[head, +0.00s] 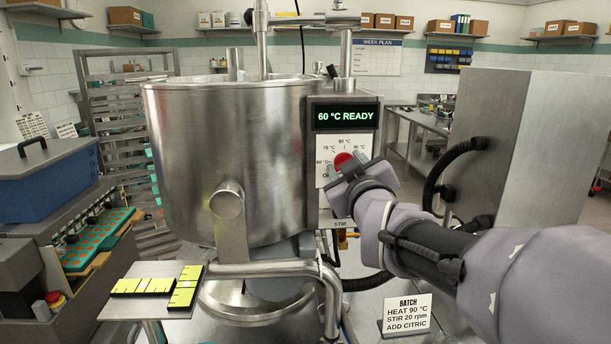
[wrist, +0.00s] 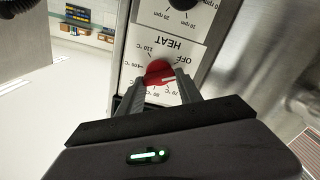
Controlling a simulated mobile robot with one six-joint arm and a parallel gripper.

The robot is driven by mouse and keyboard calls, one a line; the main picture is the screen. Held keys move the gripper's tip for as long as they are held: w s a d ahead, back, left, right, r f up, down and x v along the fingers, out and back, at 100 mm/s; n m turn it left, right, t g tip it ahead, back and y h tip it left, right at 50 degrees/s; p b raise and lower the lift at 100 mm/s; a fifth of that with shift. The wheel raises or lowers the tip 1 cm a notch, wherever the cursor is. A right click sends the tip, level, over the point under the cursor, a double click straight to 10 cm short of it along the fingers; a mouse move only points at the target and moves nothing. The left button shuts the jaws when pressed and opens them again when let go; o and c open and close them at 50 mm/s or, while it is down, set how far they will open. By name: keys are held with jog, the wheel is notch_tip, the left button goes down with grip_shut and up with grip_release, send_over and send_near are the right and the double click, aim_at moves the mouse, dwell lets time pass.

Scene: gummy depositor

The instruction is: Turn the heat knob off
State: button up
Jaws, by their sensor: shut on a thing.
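The red heat knob (head: 342,160) sits on a white dial plate on the kettle's control column, below a display (head: 345,115) reading "60 °C READY". In the wrist view the knob (wrist: 159,72) lies between the fingertips, on the plate marked HEAT with OFF and several temperatures. A pale pointer line on the knob shows beside the numbered marks, away from OFF. My gripper (wrist: 165,88) is shut on the knob; it also shows in the head view (head: 345,180), covering the lower part of the dial.
The steel kettle (head: 225,150) stands left of the column. A stir dial plate (wrist: 185,12) adjoins the heat plate. A batch card (head: 407,315) stands below my arm. A steel cabinet (head: 535,140) is at the right, with black hoses near my arm.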

jog(key=shift+n+b, duration=0.75)
jog(key=shift+n, duration=0.75)
jog(key=o, duration=1.4)
jog(key=s+p, duration=0.2)
jog(key=s, duration=1.5)
jog(key=shift+s, duration=0.25)
jog(key=shift+f, duration=0.15)
